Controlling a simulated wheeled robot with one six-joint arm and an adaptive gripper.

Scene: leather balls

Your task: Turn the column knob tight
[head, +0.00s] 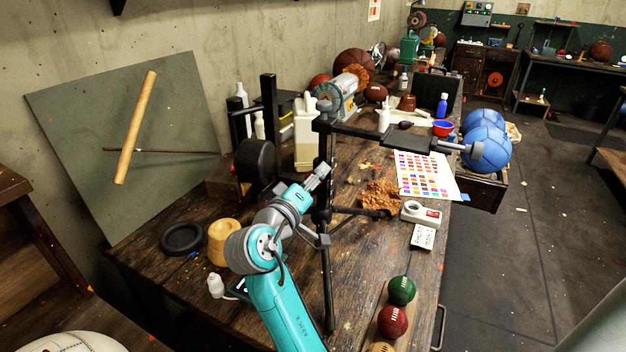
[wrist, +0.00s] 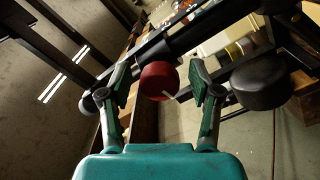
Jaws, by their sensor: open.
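The dark red round column knob (wrist: 157,79) shows in the wrist view, with a thin white mark on its edge. It sits on the black column (wrist: 181,42) of the stand. My gripper (wrist: 159,84) is open, with one finger on each side of the knob. Gaps show between the fingers and the knob, and whether the knob lies fully between the pads in depth I cannot tell. In the head view my gripper (head: 318,177) is close to the upright black column (head: 326,145). The knob cannot be made out there.
The stand's horizontal arm (head: 370,131) reaches right towards blue balls (head: 484,140). A black cylinder (head: 253,160) and a pale jug (head: 305,135) stand behind my arm. Green (head: 401,290) and red (head: 392,321) balls lie at the table's front. Open floor lies to the right.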

